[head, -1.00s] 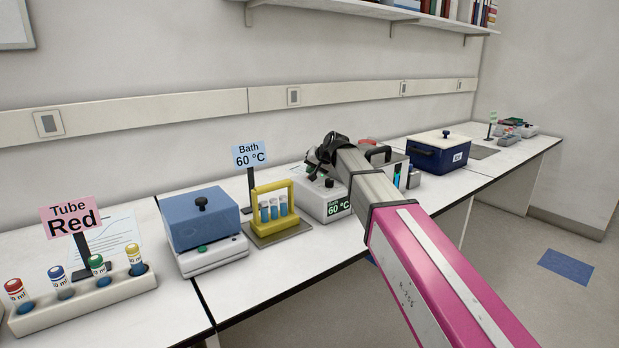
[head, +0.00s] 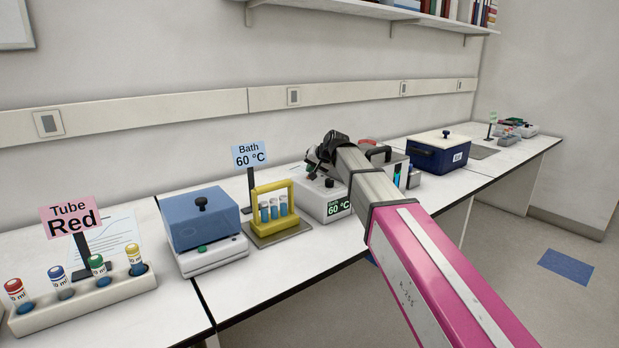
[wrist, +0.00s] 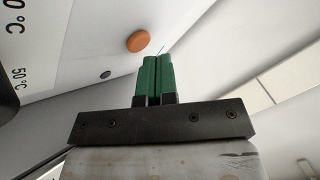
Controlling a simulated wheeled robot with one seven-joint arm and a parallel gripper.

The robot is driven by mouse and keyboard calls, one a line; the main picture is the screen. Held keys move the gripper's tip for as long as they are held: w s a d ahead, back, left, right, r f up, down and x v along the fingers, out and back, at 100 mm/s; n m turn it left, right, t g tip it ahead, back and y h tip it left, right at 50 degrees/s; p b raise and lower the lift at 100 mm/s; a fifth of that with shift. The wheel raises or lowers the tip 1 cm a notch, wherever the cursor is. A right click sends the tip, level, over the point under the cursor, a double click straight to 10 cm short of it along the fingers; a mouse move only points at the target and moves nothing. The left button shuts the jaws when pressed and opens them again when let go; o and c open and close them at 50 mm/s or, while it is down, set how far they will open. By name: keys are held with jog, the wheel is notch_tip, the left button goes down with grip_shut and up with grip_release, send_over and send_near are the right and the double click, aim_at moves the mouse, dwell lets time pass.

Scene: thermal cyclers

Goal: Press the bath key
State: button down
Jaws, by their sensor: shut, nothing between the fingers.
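The bath (head: 318,203) is a white box on the bench with a small "60 °C" display (head: 339,206) on its front. My gripper (head: 316,168) is over the bath in the head view, its fingertips largely hidden by my wrist and arm. In the wrist view the green fingers (wrist: 155,78) are shut together and empty. An orange round key (wrist: 138,41) shows just beyond and left of the fingertips on a pale surface, with a visible gap in the picture. A small dark round spot (wrist: 105,74) lies to its left. I cannot tell whether the fingertips touch the surface.
A "Bath 60 °C" sign (head: 250,156) stands behind a yellow tube rack (head: 270,190) left of the bath. A blue-lidded device (head: 201,220) and a white rack of capped tubes (head: 84,301) are further left. A dark blue box (head: 425,158) stands to the right.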

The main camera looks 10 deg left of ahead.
jog(key=shift+r, duration=3.05)
jog(key=shift+s+d, duration=0.1)
